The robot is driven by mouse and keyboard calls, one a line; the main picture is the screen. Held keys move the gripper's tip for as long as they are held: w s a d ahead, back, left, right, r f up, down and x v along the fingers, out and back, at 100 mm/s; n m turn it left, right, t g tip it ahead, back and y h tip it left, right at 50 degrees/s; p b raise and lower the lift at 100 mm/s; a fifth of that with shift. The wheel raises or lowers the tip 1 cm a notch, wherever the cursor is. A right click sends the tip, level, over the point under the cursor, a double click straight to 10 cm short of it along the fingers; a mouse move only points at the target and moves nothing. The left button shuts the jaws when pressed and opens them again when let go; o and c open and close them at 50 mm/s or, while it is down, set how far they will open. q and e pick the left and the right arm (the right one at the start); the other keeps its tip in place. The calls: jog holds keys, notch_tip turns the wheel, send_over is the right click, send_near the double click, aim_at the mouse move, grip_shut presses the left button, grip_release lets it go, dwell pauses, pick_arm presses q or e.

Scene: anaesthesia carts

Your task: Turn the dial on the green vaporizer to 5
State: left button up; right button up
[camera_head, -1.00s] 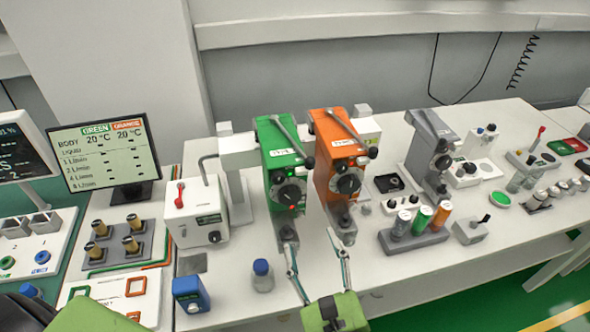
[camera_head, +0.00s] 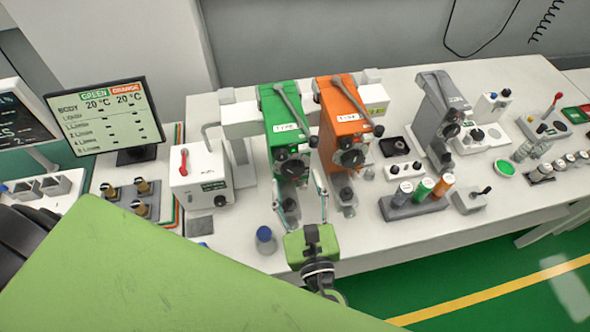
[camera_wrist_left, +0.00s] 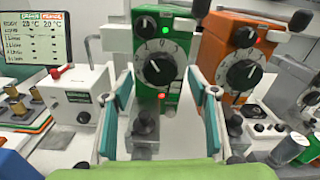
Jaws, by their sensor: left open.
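The green vaporizer (camera_head: 284,112) stands on the white bench, left of the orange one. Its black round dial (camera_head: 293,168) is on its lower front, beside a small red light. In the left wrist view the dial (camera_wrist_left: 160,68) faces me with white numerals around it; its exact setting is hard to read. My left gripper (camera_head: 300,192) is open and empty in front of the green vaporizer. In the wrist view its two fingers (camera_wrist_left: 160,78) frame the dial from left and right; I see no clear contact. My right gripper is not in view.
The orange vaporizer (camera_head: 344,115) is close on the right. A white box with a red lever (camera_head: 202,178) stands left, and a blue-capped bottle (camera_head: 265,240) is near the front. A rack with coloured cylinders (camera_head: 412,203) is to the right. A monitor (camera_head: 105,120) is at the far left.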

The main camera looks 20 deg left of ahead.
pick_arm(q)
jog(key=shift+x, duration=0.85)
jog(key=shift+w+a, duration=0.15)
jog(key=shift+w, duration=0.05)
jog(key=c, duration=1.1)
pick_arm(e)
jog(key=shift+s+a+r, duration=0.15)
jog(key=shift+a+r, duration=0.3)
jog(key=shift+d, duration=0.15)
